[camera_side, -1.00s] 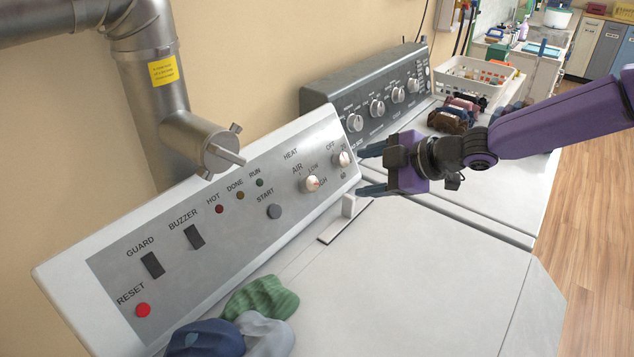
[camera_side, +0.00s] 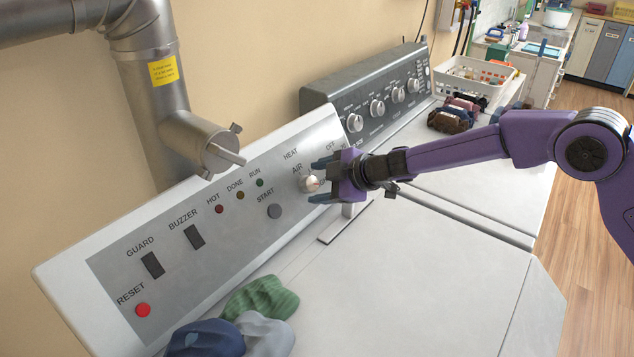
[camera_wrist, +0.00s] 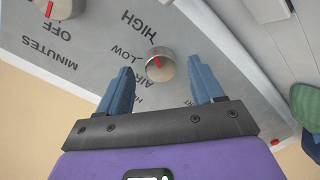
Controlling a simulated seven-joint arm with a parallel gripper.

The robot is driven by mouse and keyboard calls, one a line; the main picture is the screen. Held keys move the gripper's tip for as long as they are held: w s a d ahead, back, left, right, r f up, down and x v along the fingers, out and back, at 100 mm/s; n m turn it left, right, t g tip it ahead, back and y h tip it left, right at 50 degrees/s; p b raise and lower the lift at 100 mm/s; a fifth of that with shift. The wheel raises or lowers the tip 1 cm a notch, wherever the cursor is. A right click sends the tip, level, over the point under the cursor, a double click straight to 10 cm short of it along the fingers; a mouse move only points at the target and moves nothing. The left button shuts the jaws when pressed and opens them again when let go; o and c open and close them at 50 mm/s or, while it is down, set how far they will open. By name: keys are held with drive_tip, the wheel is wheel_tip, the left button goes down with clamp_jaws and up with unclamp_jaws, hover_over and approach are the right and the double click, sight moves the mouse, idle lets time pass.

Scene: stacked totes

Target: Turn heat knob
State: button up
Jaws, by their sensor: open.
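The heat knob (camera_side: 309,184) is a round silver dial with a red mark on the dryer's slanted grey control panel (camera_side: 225,245). In the wrist view the heat knob (camera_wrist: 160,64) is ringed by the words HIGH, LOW and AIR. My gripper (camera_side: 318,181) is open and empty, its blue fingers pointing at the panel on either side of the knob. In the wrist view my gripper (camera_wrist: 163,84) has the knob just beyond and between its fingertips. I cannot tell whether a finger touches it. The gripper body hides the timer knob in the side view.
The timer knob (camera_wrist: 60,8) shows beside the MINUTES label. A START button (camera_side: 274,211) lies left of the heat knob. A metal duct (camera_side: 203,143) juts out above the panel. Clothes (camera_side: 262,298) lie on the dryer top, and a dark washer panel (camera_side: 375,95) stands behind.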

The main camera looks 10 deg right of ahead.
drive_tip(key=shift+w+a+f, duration=0.4)
drive_tip(key=shift+w, duration=0.05)
drive_tip(key=shift+c, duration=0.4)
drive_tip(key=c, duration=1)
drive_tip(key=shift+n, duration=0.4)
drive_tip(key=n, duration=0.6)
drive_tip(key=shift+t, duration=0.3)
drive_tip(key=shift+a+n, duration=0.1)
drive_tip(key=shift+n, duration=2.2)
